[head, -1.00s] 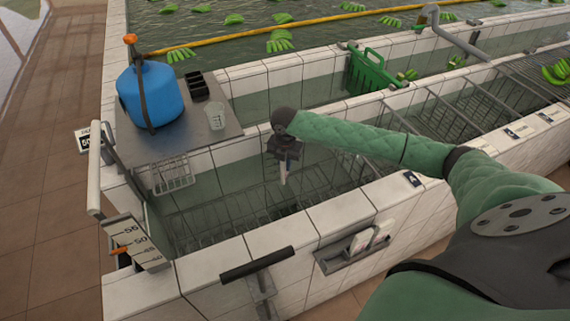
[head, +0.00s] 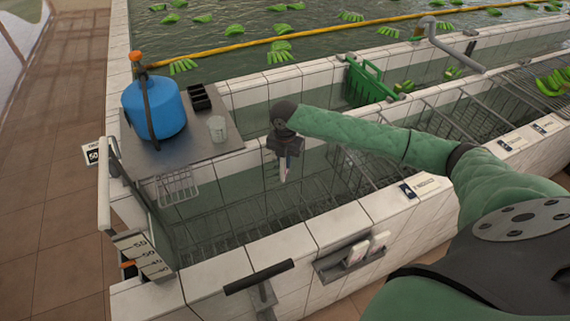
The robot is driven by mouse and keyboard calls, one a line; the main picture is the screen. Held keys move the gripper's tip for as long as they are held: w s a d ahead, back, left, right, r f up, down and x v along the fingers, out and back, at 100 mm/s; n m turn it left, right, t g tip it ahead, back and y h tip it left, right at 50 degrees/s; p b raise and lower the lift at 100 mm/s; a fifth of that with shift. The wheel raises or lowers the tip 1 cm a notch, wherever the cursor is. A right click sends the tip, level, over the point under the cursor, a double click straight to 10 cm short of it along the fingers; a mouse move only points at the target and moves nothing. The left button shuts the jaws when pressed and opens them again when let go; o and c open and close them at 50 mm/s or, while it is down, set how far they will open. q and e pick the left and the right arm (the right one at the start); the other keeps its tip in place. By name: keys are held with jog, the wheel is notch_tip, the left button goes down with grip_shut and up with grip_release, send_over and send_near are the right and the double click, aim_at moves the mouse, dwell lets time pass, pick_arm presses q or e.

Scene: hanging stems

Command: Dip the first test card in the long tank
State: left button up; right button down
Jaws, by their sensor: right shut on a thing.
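My right gripper (head: 284,168) hangs pointing down over the long tank (head: 215,220). Its jaws are shut on a small pale card, of which only a narrow strip shows below the fingers; I take this as the first test card. The card is inside the tank's opening, above the wire racks on the tank floor; I cannot tell whether it touches liquid. More pale cards (head: 358,253) stand in a grey holder (head: 335,268) on the tank's near outer wall. My left gripper is not in view.
A metal shelf (head: 185,150) at the tank's left end carries a blue jug (head: 152,105), a black divided tray (head: 200,97) and a clear beaker (head: 217,129). A wire basket (head: 178,187) hangs below it. A black-handled bar (head: 258,277) stands at the near wall. A green crate (head: 368,80) is behind.

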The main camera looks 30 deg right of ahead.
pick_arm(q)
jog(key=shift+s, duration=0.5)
pick_arm(e)
jog(key=shift+r, duration=5.1)
